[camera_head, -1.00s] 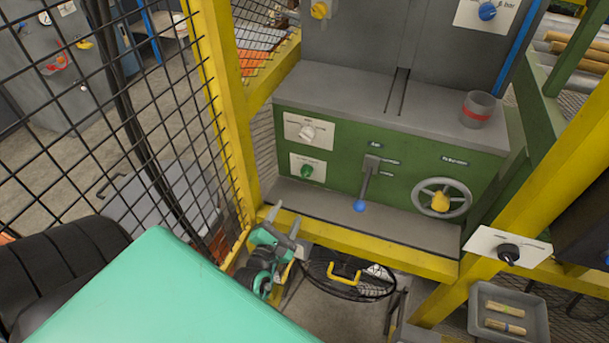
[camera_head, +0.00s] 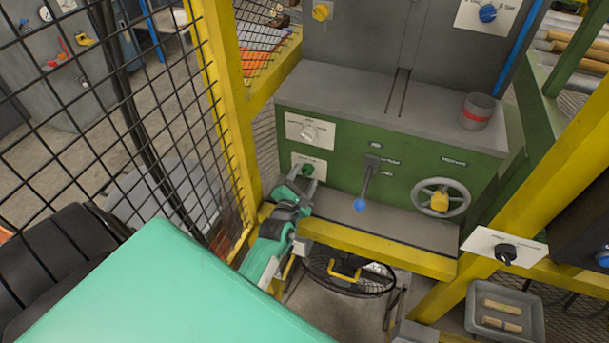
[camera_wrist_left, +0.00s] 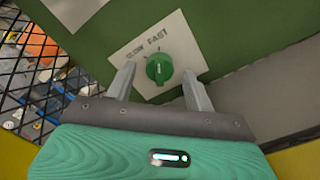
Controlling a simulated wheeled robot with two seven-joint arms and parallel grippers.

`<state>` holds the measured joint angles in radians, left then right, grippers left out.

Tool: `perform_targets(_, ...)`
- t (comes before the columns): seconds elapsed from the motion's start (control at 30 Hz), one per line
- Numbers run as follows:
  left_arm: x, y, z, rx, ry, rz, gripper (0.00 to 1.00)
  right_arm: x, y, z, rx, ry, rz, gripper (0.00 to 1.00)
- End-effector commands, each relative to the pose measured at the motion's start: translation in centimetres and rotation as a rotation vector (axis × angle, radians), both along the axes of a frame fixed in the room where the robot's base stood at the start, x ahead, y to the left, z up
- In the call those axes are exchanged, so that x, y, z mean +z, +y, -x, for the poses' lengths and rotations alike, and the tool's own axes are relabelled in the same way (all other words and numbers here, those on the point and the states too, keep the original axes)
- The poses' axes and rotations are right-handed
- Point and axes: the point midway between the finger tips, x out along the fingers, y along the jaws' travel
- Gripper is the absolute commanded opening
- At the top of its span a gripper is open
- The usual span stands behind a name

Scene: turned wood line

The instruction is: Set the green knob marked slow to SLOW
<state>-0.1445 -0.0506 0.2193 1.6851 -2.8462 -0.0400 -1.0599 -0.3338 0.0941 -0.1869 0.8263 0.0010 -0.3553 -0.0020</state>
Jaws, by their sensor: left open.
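The green knob (camera_wrist_left: 159,68) sits on a white plate (camera_wrist_left: 135,52) marked SLOW and FAST on the green machine front. Its light pointer mark is at the top, between the two words as far as I can tell. In the head view the knob (camera_head: 308,169) is partly hidden by my gripper. My left gripper (camera_wrist_left: 158,88) is open, its two fingers on either side of the knob and a little short of it, with nothing between them. It also shows in the head view (camera_head: 299,179), reaching up to the plate. My right gripper is not in view.
A white knob (camera_head: 309,133) on its own plate is just above. A lever with a blue ball (camera_head: 360,205) and a handwheel (camera_head: 441,200) are to the right. A yellow post (camera_head: 226,105) and black mesh (camera_head: 120,110) stand close on the left.

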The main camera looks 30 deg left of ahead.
Motion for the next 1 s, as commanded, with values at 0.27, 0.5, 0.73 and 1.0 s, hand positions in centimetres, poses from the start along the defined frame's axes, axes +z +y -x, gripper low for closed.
perform_targets(0.27, 0.0, 0.2, -1.0, 0.000, 0.000, -0.001, 0.54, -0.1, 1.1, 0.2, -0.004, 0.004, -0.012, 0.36)
perform_targets(0.5, 0.0, 0.2, -1.0, 0.000, 0.000, -0.001, 0.42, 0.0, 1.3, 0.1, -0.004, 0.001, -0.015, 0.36)
perform_targets(0.73, 0.0, 0.2, -1.0, 0.000, 0.000, -0.001, 0.09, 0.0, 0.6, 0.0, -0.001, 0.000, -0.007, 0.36)
perform_targets(1.0, 0.0, 0.2, -1.0, -0.001, -0.008, 0.038, 0.09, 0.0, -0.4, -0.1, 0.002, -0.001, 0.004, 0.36)
